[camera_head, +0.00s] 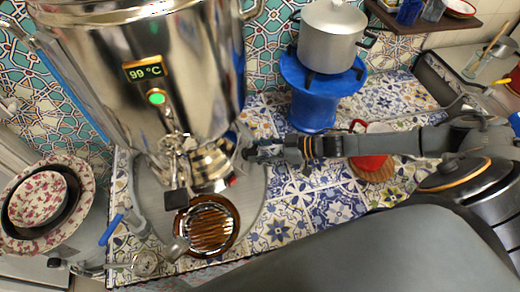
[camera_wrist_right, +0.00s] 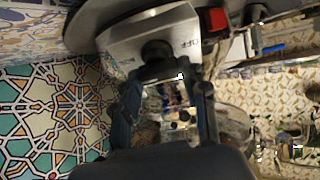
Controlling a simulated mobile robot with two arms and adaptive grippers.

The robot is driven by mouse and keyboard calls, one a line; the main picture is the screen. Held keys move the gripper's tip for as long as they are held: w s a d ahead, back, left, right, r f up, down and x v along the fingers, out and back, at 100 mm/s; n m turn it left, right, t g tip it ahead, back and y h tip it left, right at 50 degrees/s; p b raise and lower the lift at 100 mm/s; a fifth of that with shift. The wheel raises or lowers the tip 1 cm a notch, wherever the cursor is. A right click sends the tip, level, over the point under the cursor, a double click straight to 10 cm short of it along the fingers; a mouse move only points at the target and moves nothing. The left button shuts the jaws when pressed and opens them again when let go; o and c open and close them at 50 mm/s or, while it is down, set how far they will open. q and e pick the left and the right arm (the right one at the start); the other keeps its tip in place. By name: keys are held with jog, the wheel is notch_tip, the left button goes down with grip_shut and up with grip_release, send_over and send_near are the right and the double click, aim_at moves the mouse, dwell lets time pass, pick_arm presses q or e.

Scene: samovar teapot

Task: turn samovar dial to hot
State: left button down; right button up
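The samovar (camera_head: 205,60) is a large shiny steel urn with a lit 99 °C display and a green light. Its base (camera_head: 212,165) stands on the counter. In the right wrist view, a dark round dial (camera_wrist_right: 157,50) sits on the base's grey panel (camera_wrist_right: 125,45), beside small upside-down lettering (camera_wrist_right: 188,43). My right gripper (camera_head: 256,153) reaches in from the right, close to the base. In the wrist view its fingers (camera_wrist_right: 165,82) are spread apart, with the dial just beyond and between the tips. Contact cannot be told. The dial is not clear in the head view. My left gripper is out of view.
A red switch (camera_wrist_right: 215,20) is beside the dial. A tap with a black handle (camera_head: 176,198) juts out above a brown strainer-like dish (camera_head: 208,226). A silver pot (camera_head: 330,38) stands on a blue stand (camera_head: 315,92). A red item (camera_head: 370,163) is behind my right arm. Flowered dishes (camera_head: 40,200) are at left.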

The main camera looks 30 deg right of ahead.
jog(key=c, duration=0.4)
jog(key=shift+o, duration=0.2)
jog(key=shift+n, duration=0.3)
jog(key=n+g, duration=0.1)
jog(key=n, duration=0.2)
jog(key=n+g+y+p, duration=0.1)
jog(key=n, duration=0.2)
jog(key=shift+r, duration=0.1)
jog(key=n, duration=0.3)
jog(key=n+g+p, duration=0.1)
jog(key=n, duration=0.2)
jog(key=shift+g, duration=0.3)
jog(key=shift+n, duration=0.4)
jog(key=o, duration=1.1)
jog(key=shift+o, duration=0.2)
